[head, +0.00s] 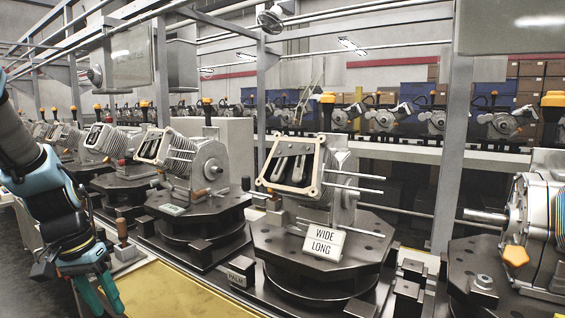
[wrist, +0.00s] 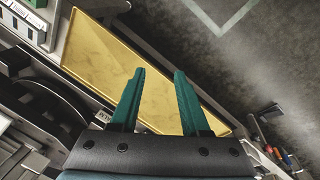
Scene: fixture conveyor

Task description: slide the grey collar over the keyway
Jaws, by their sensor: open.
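My gripper (head: 102,299) hangs at the lower left of the head view, fingers pointing down. In the wrist view its two teal fingers (wrist: 159,74) are apart with nothing between them, above a yellow mat (wrist: 100,52). A grey shaft (head: 484,215) sticks out to the left from a silver machine (head: 541,225) at the right edge of the head view, far from my gripper. I cannot make out a keyway on it. I cannot pick out a separate grey collar in either view.
More fixtures line the conveyor to the left. A grey post (head: 452,150) rises behind. The yellow mat (head: 180,292) looks bare.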

